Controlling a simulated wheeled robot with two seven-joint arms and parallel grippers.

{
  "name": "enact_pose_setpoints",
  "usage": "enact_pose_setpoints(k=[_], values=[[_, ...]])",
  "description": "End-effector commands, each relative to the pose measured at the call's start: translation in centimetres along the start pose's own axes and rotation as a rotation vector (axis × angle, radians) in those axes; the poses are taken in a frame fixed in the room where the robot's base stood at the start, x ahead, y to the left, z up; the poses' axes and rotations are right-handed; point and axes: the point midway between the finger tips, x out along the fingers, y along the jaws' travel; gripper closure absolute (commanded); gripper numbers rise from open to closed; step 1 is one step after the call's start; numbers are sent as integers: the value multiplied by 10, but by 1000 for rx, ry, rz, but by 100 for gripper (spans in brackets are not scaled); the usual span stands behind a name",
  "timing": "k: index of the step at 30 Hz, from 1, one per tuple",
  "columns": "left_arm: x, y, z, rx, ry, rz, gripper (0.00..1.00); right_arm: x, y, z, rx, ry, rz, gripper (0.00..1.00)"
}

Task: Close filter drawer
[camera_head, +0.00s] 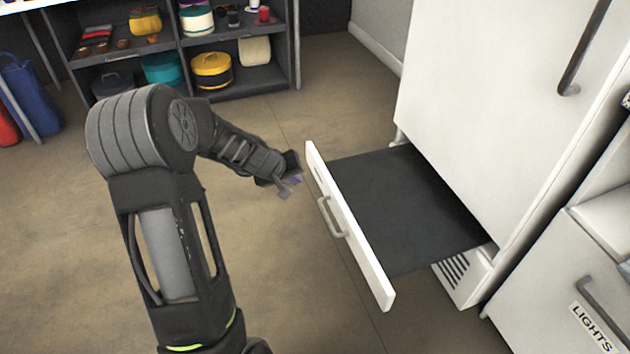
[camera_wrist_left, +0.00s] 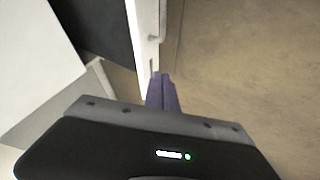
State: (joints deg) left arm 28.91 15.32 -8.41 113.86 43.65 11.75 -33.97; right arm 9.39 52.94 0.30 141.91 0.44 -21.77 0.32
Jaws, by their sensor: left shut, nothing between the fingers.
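The filter drawer (camera_head: 345,222) stands pulled out low from the white cabinet, with a white front, a grey handle and a dark flat inside (camera_head: 405,205) that looks empty. My left gripper (camera_head: 291,187) is shut and empty, just outside the far end of the drawer front. In the left wrist view its purple fingers (camera_wrist_left: 161,95) are together beside the end of the white drawer front (camera_wrist_left: 146,40). I cannot tell whether they touch it. Part of the handle (camera_wrist_left: 159,35) shows there too. My right gripper is not in view.
The white cabinet (camera_head: 470,110) rises above the drawer, with a dark handle. A drawer front labelled LIGHTS (camera_head: 560,290) is at the lower right. A dark shelf unit (camera_head: 185,50) with hats and boxes stands at the back. The floor before the drawer is clear.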

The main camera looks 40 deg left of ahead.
Motion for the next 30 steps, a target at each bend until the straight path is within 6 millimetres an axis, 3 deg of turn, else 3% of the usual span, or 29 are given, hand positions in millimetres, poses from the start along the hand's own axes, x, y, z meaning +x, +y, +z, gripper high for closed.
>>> enact_pose_setpoints(k=[8,19,24,30], values=[[31,-1,3,1,-3,-1,100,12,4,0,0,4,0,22],[104,-1,3,0,-3,0,100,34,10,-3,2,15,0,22],[111,26,1,5,-2,2,100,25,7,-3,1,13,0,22],[117,35,0,1,-1,0,100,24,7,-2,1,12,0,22]])
